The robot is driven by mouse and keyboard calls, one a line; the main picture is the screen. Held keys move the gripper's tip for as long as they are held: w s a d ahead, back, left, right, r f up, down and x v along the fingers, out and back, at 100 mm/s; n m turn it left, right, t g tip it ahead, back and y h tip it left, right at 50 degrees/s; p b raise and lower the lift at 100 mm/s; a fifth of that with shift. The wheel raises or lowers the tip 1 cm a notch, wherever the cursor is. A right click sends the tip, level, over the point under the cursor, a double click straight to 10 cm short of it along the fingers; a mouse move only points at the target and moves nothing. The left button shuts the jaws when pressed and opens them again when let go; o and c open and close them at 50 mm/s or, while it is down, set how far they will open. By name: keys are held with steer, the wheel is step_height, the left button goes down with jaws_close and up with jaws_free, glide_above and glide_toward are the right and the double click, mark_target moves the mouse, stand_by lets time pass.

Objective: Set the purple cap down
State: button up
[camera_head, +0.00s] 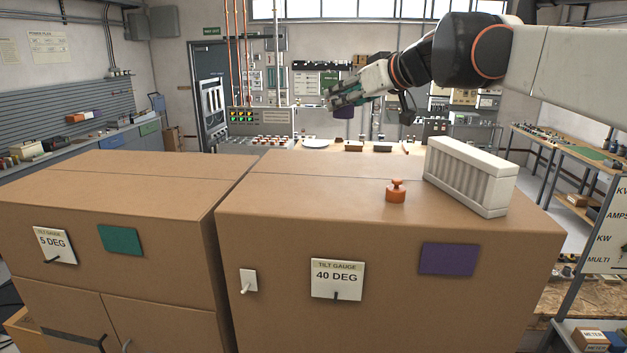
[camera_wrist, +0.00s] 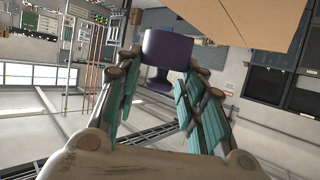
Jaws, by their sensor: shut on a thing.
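The purple cap (camera_head: 344,112) hangs at my gripper, above the back of the right-hand brown cabinet (camera_head: 300,215) in the head view. I cannot tell if it is over the top or beyond its far edge. The cap also shows in the wrist view (camera_wrist: 166,48), between the fingertips. My gripper (camera_head: 334,98) has teal-padded fingers and is shut on the cap; its fingertips show in the wrist view (camera_wrist: 163,66). The gripper is turned roughly sideways, and the cap is clear of any surface that I can see.
An orange knobbed weight (camera_head: 396,192) and a white ribbed block (camera_head: 470,176) stand on the right cabinet's top, toward the right. The left part of that top is bare. The left cabinet (camera_head: 110,180) has a clear top, and a narrow gap lies between the two.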

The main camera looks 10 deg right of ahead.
step_height(320, 180, down, 19)
steer(key=shift+s+f+p, duration=0.1)
steer(key=shift+p, duration=0.5)
steer(key=shift+f, duration=0.15)
steer(key=o, duration=0.9)
steer(key=shift+c, duration=0.2)
